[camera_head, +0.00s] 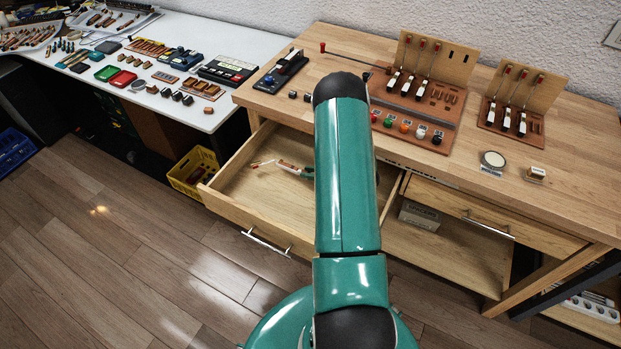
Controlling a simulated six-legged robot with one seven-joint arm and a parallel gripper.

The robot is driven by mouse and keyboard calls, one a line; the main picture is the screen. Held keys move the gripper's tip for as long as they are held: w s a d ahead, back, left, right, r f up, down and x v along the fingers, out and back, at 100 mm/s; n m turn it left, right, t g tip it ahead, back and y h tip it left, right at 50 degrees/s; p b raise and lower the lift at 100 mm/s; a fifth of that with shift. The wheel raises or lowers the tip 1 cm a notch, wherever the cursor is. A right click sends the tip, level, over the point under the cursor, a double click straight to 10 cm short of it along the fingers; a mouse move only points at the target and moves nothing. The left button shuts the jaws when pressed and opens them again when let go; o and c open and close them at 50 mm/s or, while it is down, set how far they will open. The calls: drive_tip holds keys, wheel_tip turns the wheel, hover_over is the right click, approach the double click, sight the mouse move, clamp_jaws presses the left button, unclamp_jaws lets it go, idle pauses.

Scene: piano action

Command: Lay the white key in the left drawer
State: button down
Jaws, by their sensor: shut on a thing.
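The left drawer (232,207) is pulled open under the wooden workbench. A small light-tipped, reddish-brown piece (289,167) with some green beside it lies or hangs at the drawer's back part. I cannot tell whether it is the white key. My green arm stands in front of the drawer's right part and hides what is behind it. White key-like pieces (406,86) stand in a wooden rack (437,62) on the bench.
A second rack (522,100) stands at the bench's right. The right drawer (498,215) is shut. A grey box (420,215) sits on the shelf below. A white table (160,60) with small parts is at the left, and a yellow crate (192,170) is beneath. The drawer's left floor is bare.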

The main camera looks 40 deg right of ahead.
drive_tip(key=shift+f, duration=1.5)
drive_tip(key=shift+f, duration=0.1)
drive_tip(key=c, duration=1.3)
unclamp_jaws()
drive_tip(key=shift+s+d, duration=0.1)
drive_tip(key=v, duration=1.2)
